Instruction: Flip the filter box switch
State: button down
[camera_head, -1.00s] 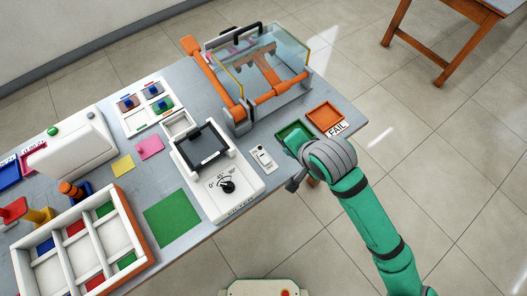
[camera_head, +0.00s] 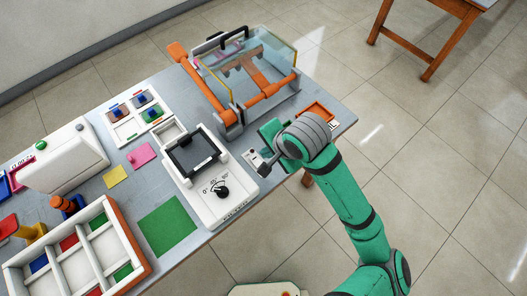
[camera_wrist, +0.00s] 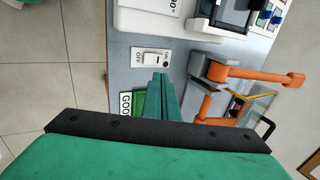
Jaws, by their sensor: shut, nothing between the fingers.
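A small white switch box (camera_wrist: 150,57) with the word OFF and a small dark red dot lies flat on the table in the wrist view. In the head view the switch box (camera_head: 252,158) is beside the white dial unit, partly hidden by my gripper. My gripper (camera_wrist: 159,84) is shut and empty. Its green fingertips are close to the switch box's near edge in the wrist view. Whether they touch it I cannot tell. In the head view my gripper (camera_head: 266,165) hangs at the table's front edge, beside the switch box.
A white unit with a dial (camera_head: 220,190) stands left of the switch box. A clear-lidded box with orange arms (camera_head: 264,97) stands behind. A white compartment tray (camera_head: 118,218) is at lower left.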

aim_at(256, 160)
jog(key=x, duration=1.2)
jog(key=shift+f, duration=0.15)
jog(key=shift+w+a+f, duration=0.15)
jog(key=shift+w+a, duration=0.1)
jog(key=shift+s+d, duration=0.1)
jog(key=shift+s+d, duration=0.4)
jog(key=shift+s, duration=0.2)
jog(key=v, duration=1.4)
jog(key=shift+d, duration=0.1)
